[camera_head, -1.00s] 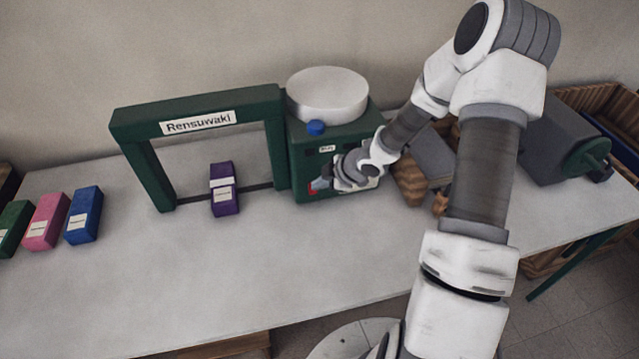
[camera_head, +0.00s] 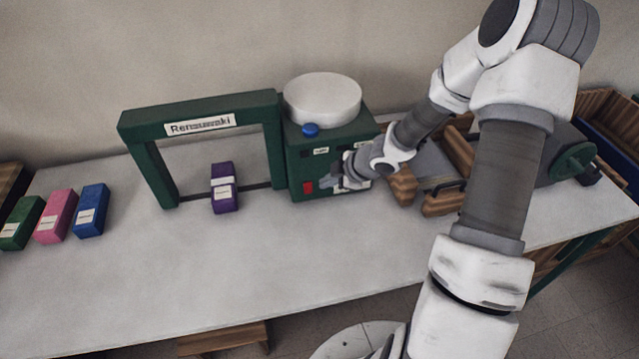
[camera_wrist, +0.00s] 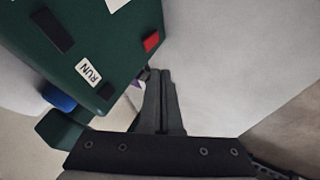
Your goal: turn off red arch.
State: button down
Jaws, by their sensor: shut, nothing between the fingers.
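The arch (camera_head: 200,121) is dark green, with a "Rensuwaki" label, and stands on the table joined to a green control box (camera_head: 297,166). A red switch (camera_head: 308,187) is low on the box's front; it also shows in the wrist view (camera_wrist: 151,42). My gripper hides part of the box's front.
A purple block (camera_head: 224,188) stands under the arch. Green (camera_head: 21,223), pink (camera_head: 56,216) and blue (camera_head: 90,211) blocks stand at the left. A white disc (camera_head: 322,97) tops the box. Wooden pieces (camera_head: 403,186) lie right of it. The table front is clear.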

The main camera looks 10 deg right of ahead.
jog(key=v, duration=0.2)
jog(key=p+v, duration=0.1)
jog(key=shift+w+d+r, duration=0.2)
jog(key=shift+r, duration=0.3)
